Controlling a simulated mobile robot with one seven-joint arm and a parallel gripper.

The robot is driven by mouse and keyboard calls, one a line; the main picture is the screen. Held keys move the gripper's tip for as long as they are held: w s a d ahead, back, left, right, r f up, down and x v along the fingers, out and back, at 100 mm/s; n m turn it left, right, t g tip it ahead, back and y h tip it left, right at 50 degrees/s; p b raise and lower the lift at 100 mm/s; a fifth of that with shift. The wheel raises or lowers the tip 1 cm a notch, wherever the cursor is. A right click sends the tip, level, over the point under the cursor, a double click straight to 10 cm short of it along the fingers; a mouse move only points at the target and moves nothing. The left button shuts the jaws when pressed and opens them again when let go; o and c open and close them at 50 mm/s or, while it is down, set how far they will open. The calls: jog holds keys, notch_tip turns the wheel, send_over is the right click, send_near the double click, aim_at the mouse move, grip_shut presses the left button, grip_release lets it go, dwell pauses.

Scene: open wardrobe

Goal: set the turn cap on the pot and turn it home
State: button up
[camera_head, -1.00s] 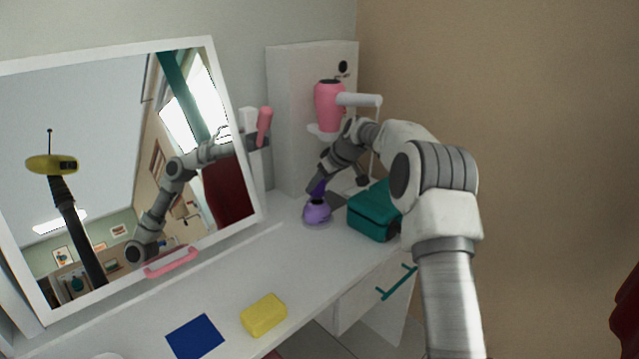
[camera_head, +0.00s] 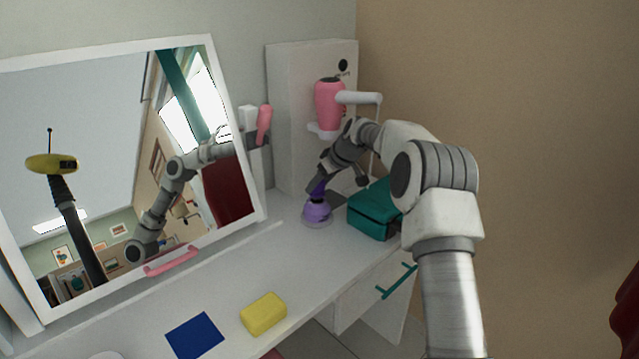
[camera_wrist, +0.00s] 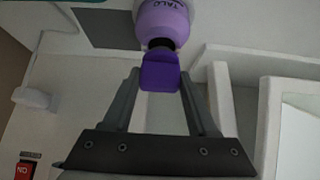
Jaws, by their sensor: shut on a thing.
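The pot (camera_head: 317,211) is a light purple round container standing on the white table top; in the wrist view its lettered body (camera_wrist: 162,22) reads "TALC". The turn cap (camera_wrist: 160,74) is a darker purple block between my fingertips. It lines up with the pot's dark neck (camera_wrist: 161,44), part of which shows between cap and body. I cannot tell whether the cap is seated. My gripper (camera_head: 318,184) is above the pot, tilted, and shut on the cap; its two fingers also show in the wrist view (camera_wrist: 160,88).
A teal case (camera_head: 372,212) stands close right of the pot. A mirror (camera_head: 120,170) leans at the left. A pink hair dryer (camera_head: 328,102) is behind my gripper. A yellow block (camera_head: 264,313) and a blue square (camera_head: 194,335) lie at the front.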

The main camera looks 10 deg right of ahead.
jog(key=shift+f+b, duration=0.65)
jog(key=shift+f, duration=0.45)
jog(key=o, duration=1.5)
jog(key=shift+c, duration=0.2)
jog(key=p+v, duration=0.2)
jog(key=v, duration=1.5)
jog(key=shift+r+p, duration=0.15)
jog(key=shift+p, duration=0.25)
jog(key=shift+d, duration=0.1)
